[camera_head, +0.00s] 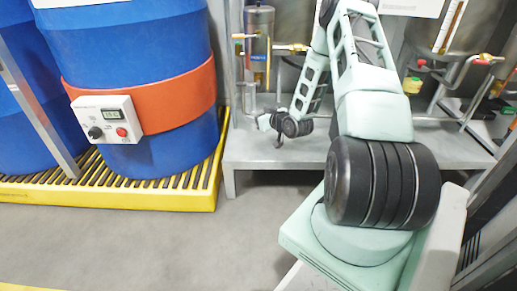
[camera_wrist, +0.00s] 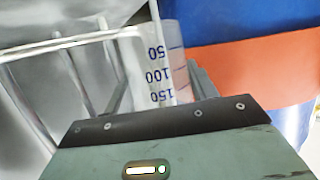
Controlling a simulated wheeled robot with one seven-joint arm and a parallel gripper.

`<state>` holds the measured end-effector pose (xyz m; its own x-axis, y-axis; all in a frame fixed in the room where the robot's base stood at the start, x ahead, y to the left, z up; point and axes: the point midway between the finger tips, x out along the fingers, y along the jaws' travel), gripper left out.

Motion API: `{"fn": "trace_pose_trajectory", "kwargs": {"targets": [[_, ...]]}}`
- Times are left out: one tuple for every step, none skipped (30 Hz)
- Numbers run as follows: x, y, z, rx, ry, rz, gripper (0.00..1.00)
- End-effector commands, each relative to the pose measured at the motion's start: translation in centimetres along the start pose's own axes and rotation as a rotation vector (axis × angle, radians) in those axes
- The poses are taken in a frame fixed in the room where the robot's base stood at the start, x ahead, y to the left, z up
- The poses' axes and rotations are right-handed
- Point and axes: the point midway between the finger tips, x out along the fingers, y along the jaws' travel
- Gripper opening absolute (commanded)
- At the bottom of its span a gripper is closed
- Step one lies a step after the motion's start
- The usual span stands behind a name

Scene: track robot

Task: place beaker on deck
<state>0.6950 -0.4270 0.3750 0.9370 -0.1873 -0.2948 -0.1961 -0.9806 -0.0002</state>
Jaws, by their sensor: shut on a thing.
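A clear beaker (camera_wrist: 172,68) with dark marks 50, 100 and 150 shows in the wrist view, with its print upside down in the picture. My gripper (camera_head: 266,122) is shut on it; the palm hides the beaker's near part. In the head view my gripper is small, over the left part of the grey deck (camera_head: 252,154), and the beaker cannot be made out there. I cannot tell whether the beaker touches the deck.
Blue drums (camera_head: 145,55) with an orange band (camera_head: 180,100) and a control box (camera_head: 107,120) stand on a yellow grate (camera_head: 212,185) at left. A metal cylinder (camera_head: 258,45) with pipes stands behind my gripper. The floor (camera_head: 180,240) in front is clear.

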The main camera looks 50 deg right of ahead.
Motion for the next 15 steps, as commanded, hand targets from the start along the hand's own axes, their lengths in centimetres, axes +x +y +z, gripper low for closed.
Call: {"fn": "trace_pose_trajectory", "kwargs": {"targets": [[0.3, 0.0, 1.0, 0.002, -0.001, 0.0, 0.35], [0.4, 0.0, 1.4, 0.002, -0.002, 0.0, 0.35], [0.6, 0.0, 2.2, 0.003, -0.002, -0.001, 0.35], [0.8, 0.0, 2.8, 0.003, -0.002, -0.001, 0.35], [1.0, 0.0, 3.4, 0.002, -0.002, 0.0, 0.35], [1.2, 0.0, 4.1, 0.002, -0.001, 0.0, 0.35], [1.4, 0.0, 4.7, 0.002, -0.001, 0.0, 0.35], [1.6, 0.0, 5.1, 0.002, -0.001, 0.0, 0.35], [1.7, 0.0, 5.5, 0.002, -0.001, 0.0, 0.35], [1.8, 0.0, 5.7, 0.002, -0.001, 0.0, 0.35], [1.8, 0.0, 5.9, 0.001, 0.0, 0.0, 0.35], [1.9, -0.1, 6.2, 0.001, 0.0, 0.0, 0.35], [2.0, -0.1, 6.4, 0.001, -0.001, 0.0, 0.35], [2.1, -0.1, 6.8, 0.002, -0.001, 0.0, 0.35], [2.2, -0.1, 7.3, 0.002, -0.001, 0.0, 0.35]]}}
